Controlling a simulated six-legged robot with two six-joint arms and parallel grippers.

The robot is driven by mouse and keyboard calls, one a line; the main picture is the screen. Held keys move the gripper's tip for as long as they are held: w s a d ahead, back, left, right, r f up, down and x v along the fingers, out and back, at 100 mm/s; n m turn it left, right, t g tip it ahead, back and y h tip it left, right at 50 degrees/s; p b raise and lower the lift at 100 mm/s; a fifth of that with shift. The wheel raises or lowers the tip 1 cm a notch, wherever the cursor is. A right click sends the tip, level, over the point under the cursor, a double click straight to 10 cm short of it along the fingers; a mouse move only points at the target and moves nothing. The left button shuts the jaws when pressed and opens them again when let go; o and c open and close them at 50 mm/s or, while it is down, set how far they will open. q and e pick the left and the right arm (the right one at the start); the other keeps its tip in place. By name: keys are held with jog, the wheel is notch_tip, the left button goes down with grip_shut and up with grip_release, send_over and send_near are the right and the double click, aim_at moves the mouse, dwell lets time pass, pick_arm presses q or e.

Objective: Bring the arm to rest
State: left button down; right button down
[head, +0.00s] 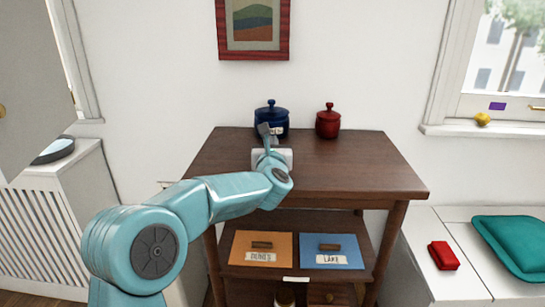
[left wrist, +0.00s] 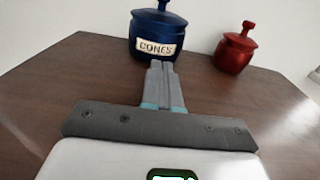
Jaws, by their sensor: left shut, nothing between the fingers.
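My left arm reaches in from the left in the head view, and its gripper (head: 265,133) is over the top of the dark wooden cabinet (head: 340,165). In the left wrist view the two grey fingers (left wrist: 161,85) are closed together with nothing between them. They point toward a blue lidded jar (left wrist: 158,30) labelled "CONES"; the jar also shows in the head view (head: 271,114), partly behind the gripper. I cannot tell whether the fingertips touch the jar. My right gripper is not in view.
A red lidded jar (head: 328,122) stands right of the blue one. Below, a shelf holds an orange panel (head: 261,249) and a blue panel (head: 335,251). At right are a red object (head: 443,256), a teal cushion (head: 513,246) and a windowsill. The cabinet's right top is clear.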

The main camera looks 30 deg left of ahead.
pick_arm(q)
jog(key=v, duration=0.5)
jog(key=shift+s+d+r, duration=0.15)
jog(key=shift+s+d, duration=0.05)
